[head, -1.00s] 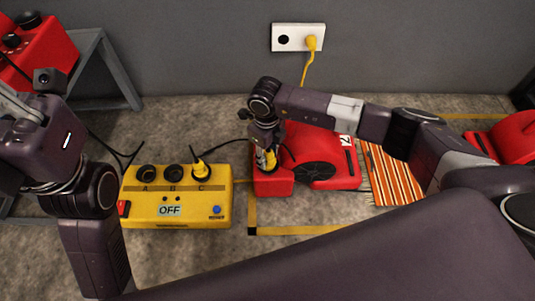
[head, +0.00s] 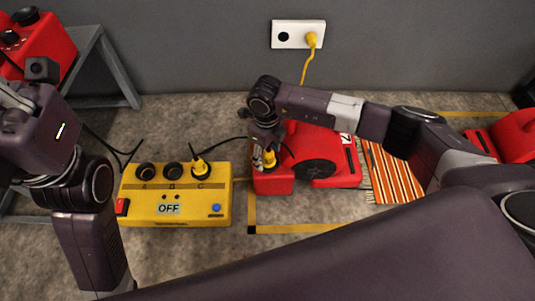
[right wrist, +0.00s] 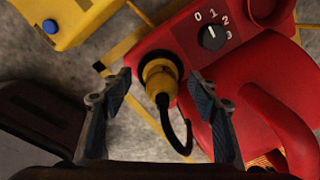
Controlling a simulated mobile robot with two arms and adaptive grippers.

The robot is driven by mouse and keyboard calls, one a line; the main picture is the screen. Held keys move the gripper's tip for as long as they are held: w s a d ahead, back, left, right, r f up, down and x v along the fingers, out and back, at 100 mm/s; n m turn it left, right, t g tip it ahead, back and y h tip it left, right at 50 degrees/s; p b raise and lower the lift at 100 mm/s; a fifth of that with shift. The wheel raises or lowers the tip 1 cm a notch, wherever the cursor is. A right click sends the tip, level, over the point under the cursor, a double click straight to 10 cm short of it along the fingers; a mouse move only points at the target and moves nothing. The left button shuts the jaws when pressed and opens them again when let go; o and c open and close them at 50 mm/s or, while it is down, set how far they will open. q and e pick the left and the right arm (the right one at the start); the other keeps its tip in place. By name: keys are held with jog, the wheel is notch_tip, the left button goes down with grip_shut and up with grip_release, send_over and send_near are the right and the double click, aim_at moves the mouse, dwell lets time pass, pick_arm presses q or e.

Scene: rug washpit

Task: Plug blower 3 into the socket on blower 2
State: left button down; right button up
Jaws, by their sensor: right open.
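A red blower (head: 325,150), with a tag that seems to read 2, stands on the floor; its red casing (right wrist: 255,110) and a 0-1-2-3 dial (right wrist: 212,37) fill the right of the right wrist view. A yellow plug (right wrist: 160,75) with a black cord sits in the round dark socket on this blower. The plug also shows in the head view (head: 269,157). My right gripper (right wrist: 158,82) is open, its fingers on either side of the plug with gaps visible. My left gripper (head: 14,98) is at the left edge, partly cut off; its jaws are unclear.
A yellow box (head: 180,215) reading OFF has sockets A, B, C, with a yellow plug (head: 200,167) in C. A wall outlet (head: 299,35) holds another yellow plug. A striped rug (head: 393,175) lies right. Other red blowers stand on the stand (head: 100,60) and far right (head: 515,137).

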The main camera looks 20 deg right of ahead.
notch_tip(320, 180, up, 12)
jog(key=shift+a+f, duration=0.1)
jog(key=shift+f, duration=0.05)
dwell(0.6)
